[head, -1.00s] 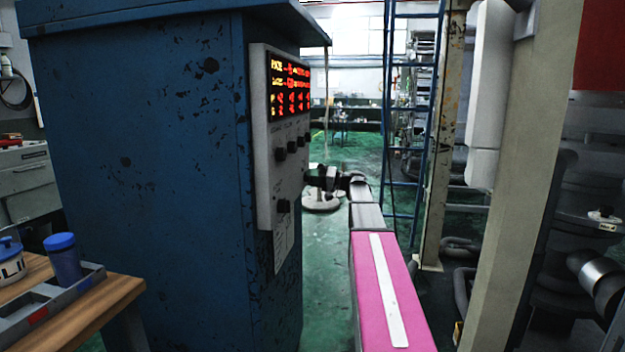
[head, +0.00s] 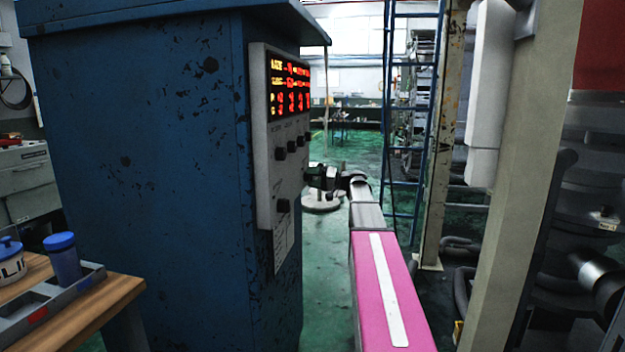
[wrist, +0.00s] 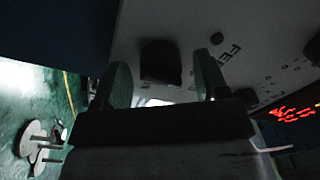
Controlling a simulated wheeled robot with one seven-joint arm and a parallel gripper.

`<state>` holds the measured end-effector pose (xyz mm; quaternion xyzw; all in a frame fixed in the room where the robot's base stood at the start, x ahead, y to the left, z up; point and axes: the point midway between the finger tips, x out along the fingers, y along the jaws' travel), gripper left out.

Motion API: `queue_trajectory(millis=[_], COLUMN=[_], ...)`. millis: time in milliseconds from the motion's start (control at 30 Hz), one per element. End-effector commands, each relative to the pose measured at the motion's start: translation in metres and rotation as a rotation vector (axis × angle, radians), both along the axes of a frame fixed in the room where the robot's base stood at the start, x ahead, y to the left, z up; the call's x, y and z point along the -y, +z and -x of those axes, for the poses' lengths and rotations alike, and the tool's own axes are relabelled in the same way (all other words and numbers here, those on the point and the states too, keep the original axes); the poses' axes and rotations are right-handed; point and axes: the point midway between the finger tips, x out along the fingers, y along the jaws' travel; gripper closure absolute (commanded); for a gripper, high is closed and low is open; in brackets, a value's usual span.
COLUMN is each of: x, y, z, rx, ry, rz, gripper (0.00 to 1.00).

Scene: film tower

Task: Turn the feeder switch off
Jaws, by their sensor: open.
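A grey control panel (head: 262,170) is mounted on the side of a blue cabinet, with a row of dark knobs (head: 280,153) and one lower knob (head: 284,205). My gripper (head: 314,178) is beside the panel's far part. In the wrist view my gripper (wrist: 163,78) is open, its two fingers apart, with a dark switch knob (wrist: 160,62) showing between them. Lettering that seems to start "FEE" is beside this knob, partly behind the right finger. I cannot tell whether the fingers touch the knob. In the head view its setting and label are too small to read.
The blue cabinet (head: 140,150) fills the left. A wooden table (head: 110,300) with a tray and blue-lidded containers stands at front left. A blue ladder (head: 388,120) and a beige post (head: 515,210) stand to the right. Green floor (head: 325,270) is free beside the cabinet.

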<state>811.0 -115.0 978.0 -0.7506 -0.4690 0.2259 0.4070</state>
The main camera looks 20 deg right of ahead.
Motion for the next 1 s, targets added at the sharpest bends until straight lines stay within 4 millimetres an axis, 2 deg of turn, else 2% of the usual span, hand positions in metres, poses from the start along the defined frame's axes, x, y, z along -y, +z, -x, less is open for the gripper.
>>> queue_trajectory(millis=[167,400,600,733,1000], x=[0.018,0.058,0.084,0.092,0.095], y=[-0.001,-0.003,-0.005,-0.005,-0.005], z=[0.009,0.03,0.044,0.048,0.05], rx=[0.0,0.0,0.0,-0.001,0.0], ry=[-0.003,-0.002,-0.001,0.0,0.001], rz=[-0.001,0.0,0.0,0.001,0.001], gripper=[0.33,0.33,0.33,0.33,0.33])
